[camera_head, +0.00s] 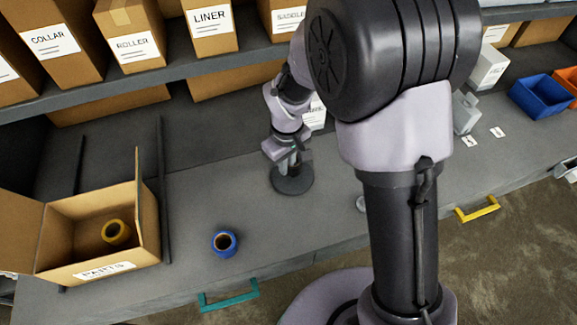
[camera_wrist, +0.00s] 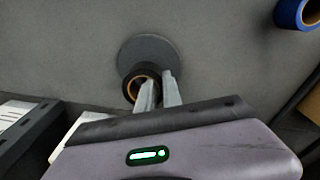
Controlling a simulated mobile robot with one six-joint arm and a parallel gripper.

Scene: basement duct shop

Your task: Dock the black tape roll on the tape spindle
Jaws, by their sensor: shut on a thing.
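The black tape roll (camera_wrist: 129,88), with a brown core, is at my fingertips in the wrist view. My gripper (camera_wrist: 158,80) is shut on its rim; the gripper also shows in the head view (camera_head: 286,168). A round dark grey disc (camera_wrist: 148,48), apparently the base of the tape spindle, lies just beyond the roll; it also shows on the bench in the head view (camera_head: 296,186). The roll overlaps the disc's near edge in the wrist view. I cannot see the spindle's post, nor tell whether the roll touches the disc.
A blue tape roll (camera_head: 224,242) stands on the bench (camera_head: 190,200) to the left. An open PARTS box (camera_head: 150,225) holds a yellow roll (camera_head: 116,232). Labelled cartons line the shelf (camera_head: 180,66) behind. Blue (camera_head: 542,96) and orange bins are far right. Bench around the disc is mostly clear.

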